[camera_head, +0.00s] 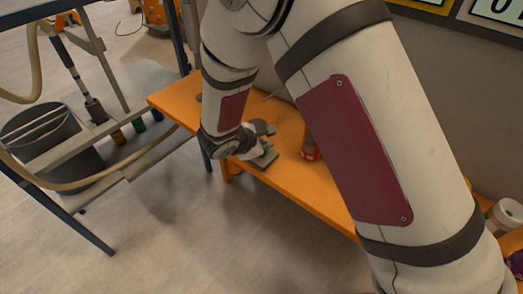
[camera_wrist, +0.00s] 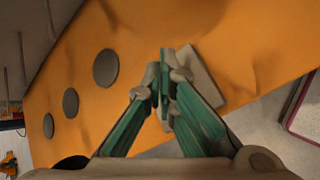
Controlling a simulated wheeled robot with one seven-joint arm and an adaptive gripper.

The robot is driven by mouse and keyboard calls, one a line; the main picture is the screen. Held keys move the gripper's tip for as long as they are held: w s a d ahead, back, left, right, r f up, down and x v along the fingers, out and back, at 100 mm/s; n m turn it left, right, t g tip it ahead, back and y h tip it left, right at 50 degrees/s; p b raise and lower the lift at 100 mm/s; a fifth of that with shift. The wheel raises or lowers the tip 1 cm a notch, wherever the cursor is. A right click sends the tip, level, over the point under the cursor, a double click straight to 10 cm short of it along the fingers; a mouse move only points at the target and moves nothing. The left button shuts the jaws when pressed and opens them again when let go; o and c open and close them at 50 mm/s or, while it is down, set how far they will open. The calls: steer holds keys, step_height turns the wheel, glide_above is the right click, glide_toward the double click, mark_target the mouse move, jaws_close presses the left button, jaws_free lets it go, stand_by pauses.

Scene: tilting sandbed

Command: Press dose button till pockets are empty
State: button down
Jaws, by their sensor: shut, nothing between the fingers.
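My gripper (camera_head: 262,148) is low over the orange bench in the head view, at its left part. In the wrist view my gripper (camera_wrist: 167,58) is shut and empty, its green-sided fingers together. A flat grey block (camera_wrist: 204,72) lies just behind and right of the fingertips, partly hidden by them; I cannot tell whether they touch it. It also shows under the gripper in the head view (camera_head: 266,160). No dose button can be clearly made out. Several dark round spots (camera_wrist: 105,68) lie in a row on the bench; I cannot tell whether they are pockets.
The orange bench (camera_head: 180,103) runs along the wall. A red object (camera_head: 310,149) stands on it right of the gripper, partly behind my arm. A blue-framed stand with a dark bucket (camera_head: 50,150) is at left. The floor in front is clear.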

steer(key=shift+f+b, duration=0.3)
steer(key=shift+f, duration=0.2)
stand_by(0.4)
steer(key=shift+r, duration=0.1)
steer(key=shift+r+p, duration=0.35)
steer(key=shift+r, duration=0.5)
steer(key=shift+r+p, duration=0.95)
steer(key=shift+r, duration=1.55)
